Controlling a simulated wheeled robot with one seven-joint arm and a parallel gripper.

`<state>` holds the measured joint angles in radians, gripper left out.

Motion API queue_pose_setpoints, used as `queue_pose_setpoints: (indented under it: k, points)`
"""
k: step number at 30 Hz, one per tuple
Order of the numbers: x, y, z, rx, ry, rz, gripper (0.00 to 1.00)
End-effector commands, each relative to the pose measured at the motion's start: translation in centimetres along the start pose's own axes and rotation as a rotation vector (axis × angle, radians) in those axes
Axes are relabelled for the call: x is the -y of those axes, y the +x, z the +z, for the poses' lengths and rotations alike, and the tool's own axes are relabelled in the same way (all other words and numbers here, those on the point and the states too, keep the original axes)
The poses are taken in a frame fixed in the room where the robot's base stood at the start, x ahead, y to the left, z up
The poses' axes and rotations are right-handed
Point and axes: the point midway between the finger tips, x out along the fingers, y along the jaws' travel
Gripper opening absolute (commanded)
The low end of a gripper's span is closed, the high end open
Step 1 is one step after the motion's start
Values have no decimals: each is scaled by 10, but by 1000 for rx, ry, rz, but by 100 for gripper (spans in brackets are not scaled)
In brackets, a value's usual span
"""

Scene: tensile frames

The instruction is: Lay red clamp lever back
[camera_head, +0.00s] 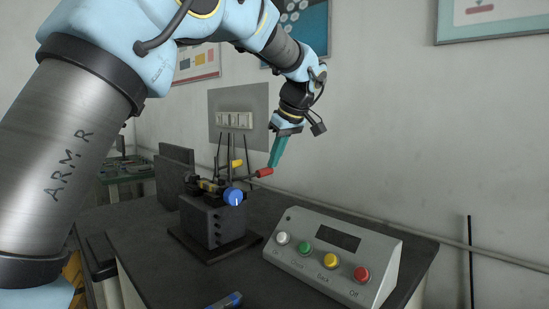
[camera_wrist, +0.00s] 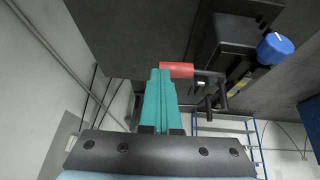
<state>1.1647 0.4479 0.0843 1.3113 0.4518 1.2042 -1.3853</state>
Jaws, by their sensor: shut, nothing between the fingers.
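The clamp lever has a red grip (camera_head: 264,172) at the end of a dark rod, standing out to the right of the dark clamp block (camera_head: 211,224) on the table. My gripper (camera_head: 273,164) has teal fingers, shut with nothing between them, and points down right beside the red grip. In the wrist view the red grip (camera_wrist: 177,70) lies at the tips of my gripper's fingers (camera_wrist: 160,72). I cannot tell whether they touch. A blue knob (camera_head: 233,196) is on the front of the clamp block and also shows in the wrist view (camera_wrist: 275,46).
A grey control box (camera_head: 333,254) with white, green, yellow and red buttons stands on the dark table at the front right. A yellow-tipped part (camera_head: 237,163) and thin upright rods rise from the clamp. A blue object (camera_head: 226,300) lies at the table's front edge.

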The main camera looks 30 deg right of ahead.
Motion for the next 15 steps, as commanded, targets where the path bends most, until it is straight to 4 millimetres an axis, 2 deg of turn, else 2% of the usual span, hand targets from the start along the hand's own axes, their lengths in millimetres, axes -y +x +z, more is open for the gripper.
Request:
queue_pose_setpoints:
  k: [1, 5, 15]
  points:
    - [0, 9, 9, 14, 7, -14, 0]
    - [0, -2, 9, 13, 8, -10, 0]
    - [1, -74, 4, 2, 3, 1, 0]
